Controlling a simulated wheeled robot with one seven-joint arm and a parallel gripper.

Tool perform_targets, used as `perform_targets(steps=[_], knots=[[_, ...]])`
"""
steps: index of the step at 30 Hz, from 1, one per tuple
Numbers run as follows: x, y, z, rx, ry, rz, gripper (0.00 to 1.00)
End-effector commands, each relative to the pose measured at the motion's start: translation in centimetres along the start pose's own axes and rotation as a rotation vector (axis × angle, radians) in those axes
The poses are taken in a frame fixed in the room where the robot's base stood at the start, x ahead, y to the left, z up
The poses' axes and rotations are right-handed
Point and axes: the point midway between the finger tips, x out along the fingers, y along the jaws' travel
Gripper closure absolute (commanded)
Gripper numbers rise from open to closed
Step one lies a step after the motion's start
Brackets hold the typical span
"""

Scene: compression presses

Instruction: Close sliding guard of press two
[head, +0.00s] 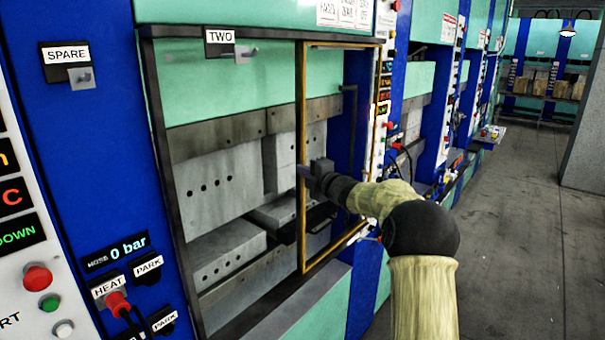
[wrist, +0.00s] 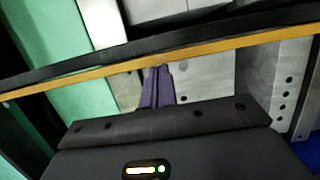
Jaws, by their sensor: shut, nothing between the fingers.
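The sliding guard of press two (head: 302,115) is a yellow-edged frame. It stands over the right part of the press opening, and the left part is uncovered. My gripper (head: 305,172) is at the guard's left upright, about halfway up. In the wrist view the guard shows as a yellow and black bar (wrist: 220,52) running across. The purple fingers of my gripper (wrist: 161,72) are together with nothing between them, and their tips reach the bar. I cannot tell whether they touch it. The "TWO" label (head: 219,36) hangs above the opening.
A dark outer frame (head: 160,150) borders the opening, with grey platens (head: 215,180) inside. On the left is a blue panel (head: 85,190) with a "SPARE" hook and a red HEAT plug (head: 117,303). More presses line the right, beside open grey floor (head: 520,230).

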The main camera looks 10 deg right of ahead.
Motion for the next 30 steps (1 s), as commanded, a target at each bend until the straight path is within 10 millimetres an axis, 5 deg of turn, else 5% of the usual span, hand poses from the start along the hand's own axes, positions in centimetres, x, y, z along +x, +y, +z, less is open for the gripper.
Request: perform_targets(steps=[8,21,30], knots=[[0.1,-0.4,-3.6,-0.002,0.009,0.003,1.0],[-7.5,-0.3,-3.7,-0.004,0.011,0.003,1.0],[-9.8,0.0,-3.7,-0.001,0.012,0.002,1.0]])
